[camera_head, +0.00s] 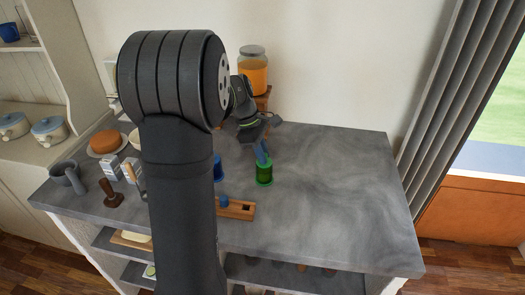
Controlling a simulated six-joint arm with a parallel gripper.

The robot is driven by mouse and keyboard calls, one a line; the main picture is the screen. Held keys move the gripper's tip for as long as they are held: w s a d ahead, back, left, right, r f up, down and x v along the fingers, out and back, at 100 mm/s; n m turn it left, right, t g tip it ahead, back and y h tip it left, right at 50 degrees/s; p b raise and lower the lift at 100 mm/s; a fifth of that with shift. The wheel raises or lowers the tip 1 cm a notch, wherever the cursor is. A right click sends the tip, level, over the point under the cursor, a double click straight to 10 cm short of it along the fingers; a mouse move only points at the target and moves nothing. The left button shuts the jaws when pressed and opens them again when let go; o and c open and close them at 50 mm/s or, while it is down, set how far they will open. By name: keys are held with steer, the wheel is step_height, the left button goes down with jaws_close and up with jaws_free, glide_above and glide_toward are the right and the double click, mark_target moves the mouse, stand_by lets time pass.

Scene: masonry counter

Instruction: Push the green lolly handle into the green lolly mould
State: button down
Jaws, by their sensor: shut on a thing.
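The green lolly mould (264,177) stands upright on the grey counter, right of my arm. My gripper (262,157) points down just above the mould, with its blue fingers at the mould's top. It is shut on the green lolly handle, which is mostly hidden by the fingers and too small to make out. I cannot tell from this view how far the handle is inside the mould.
A blue mould (218,170) stands left of the green one, partly behind my arm. A wooden rack (238,210) with a blue piece lies in front. A jar of orange contents (253,75) stands at the back. The counter's right side (340,190) is clear.

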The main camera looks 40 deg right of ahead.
steer(key=c, duration=1.3)
jaws_free()
steer(key=shift+f, duration=0.1)
steer(key=v, duration=1.7)
steer(key=shift+r, duration=0.25)
steer(key=shift+f, duration=0.15)
steer(key=x, duration=1.7)
